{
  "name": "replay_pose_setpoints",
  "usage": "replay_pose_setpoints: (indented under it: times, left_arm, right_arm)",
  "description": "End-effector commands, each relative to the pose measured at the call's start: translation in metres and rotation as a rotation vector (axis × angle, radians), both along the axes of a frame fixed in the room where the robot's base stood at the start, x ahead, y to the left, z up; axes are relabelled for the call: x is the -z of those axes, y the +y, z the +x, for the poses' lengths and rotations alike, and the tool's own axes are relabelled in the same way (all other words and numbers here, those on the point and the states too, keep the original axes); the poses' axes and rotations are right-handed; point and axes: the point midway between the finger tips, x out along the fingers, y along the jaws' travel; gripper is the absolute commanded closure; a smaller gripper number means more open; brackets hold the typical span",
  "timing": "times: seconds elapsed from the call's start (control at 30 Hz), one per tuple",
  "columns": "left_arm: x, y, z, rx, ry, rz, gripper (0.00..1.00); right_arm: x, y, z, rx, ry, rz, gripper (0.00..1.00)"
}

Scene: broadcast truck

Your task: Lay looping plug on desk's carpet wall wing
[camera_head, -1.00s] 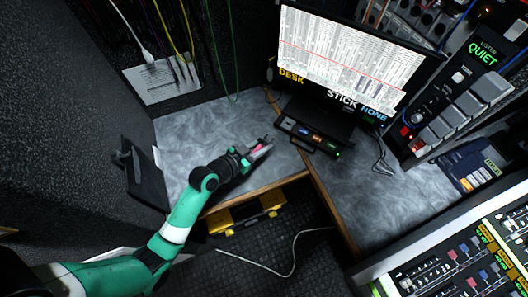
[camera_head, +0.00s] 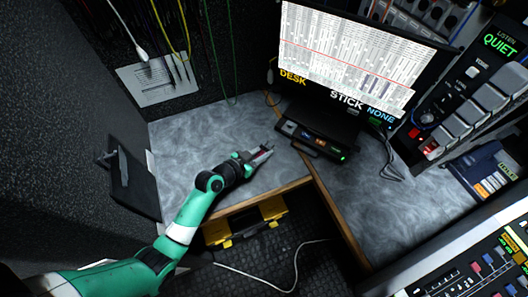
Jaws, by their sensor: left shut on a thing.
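My left gripper (camera_head: 264,154) is shut over the grey desk wing beside the dark carpeted wall, near that wing's front edge. A small reddish-pink bit shows between its fingertips; it may be the looping plug, but it is too small and too covered by the fingers to tell. The desk's carpet wall wing (camera_head: 185,140) has a mottled grey top with a wooden front edge, and its top is mostly bare. I cannot tell whether the held thing touches the desk. My right gripper is not in view.
A monitor (camera_head: 350,60) stands at the back corner, with a small black button box (camera_head: 313,140) before it. A dark clipboard-like panel (camera_head: 135,185) is at the left. A yellow-and-black toolbox (camera_head: 245,220) sits below the desk edge. Cables hang at the back wall (camera_head: 80,70).

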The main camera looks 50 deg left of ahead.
Motion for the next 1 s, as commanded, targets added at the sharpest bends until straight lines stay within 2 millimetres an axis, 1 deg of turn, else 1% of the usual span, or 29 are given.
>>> replay_pose_setpoints:
  times: [0.03, 0.07, 0.1, 0.2, 0.47, 0.57, 0.67, 0.8, 0.9, 1.0]
  left_arm:
    - [0.004, 0.000, 0.000, 0.000, 0.000, 0.000, 1.00]
    - [0.002, 0.000, 0.000, 0.000, 0.000, 0.000, 0.68]
    - [0.002, 0.000, 0.000, 0.000, 0.000, 0.000, 0.61]
    - [0.002, 0.000, 0.000, 0.000, 0.000, 0.000, 0.44]
    - [0.001, 0.000, 0.000, 0.000, 0.000, 0.000, 0.44]
    - [-0.005, 0.000, -0.001, 0.000, 0.001, 0.000, 0.44]
    - [-0.011, 0.000, -0.017, -0.002, 0.002, -0.002, 0.44]
    - [-0.023, 0.000, -0.043, -0.003, 0.002, -0.001, 0.44]
    - [-0.027, -0.001, -0.059, -0.003, 0.002, -0.001, 0.44]
    - [-0.030, -0.001, -0.067, 0.000, 0.001, -0.001, 0.44]
  right_arm:
    - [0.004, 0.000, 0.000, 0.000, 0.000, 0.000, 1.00]
    - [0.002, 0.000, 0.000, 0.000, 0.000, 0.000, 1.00]
    - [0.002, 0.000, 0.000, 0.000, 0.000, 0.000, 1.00]
    - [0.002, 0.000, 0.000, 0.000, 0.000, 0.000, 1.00]
    - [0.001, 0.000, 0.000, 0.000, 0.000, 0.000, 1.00]
    - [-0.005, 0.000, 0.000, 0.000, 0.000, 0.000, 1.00]
    - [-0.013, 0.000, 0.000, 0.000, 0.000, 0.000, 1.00]
    - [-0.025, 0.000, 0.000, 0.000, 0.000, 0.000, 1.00]
    - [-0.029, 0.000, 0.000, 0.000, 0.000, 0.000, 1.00]
    - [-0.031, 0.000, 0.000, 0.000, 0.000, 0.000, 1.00]
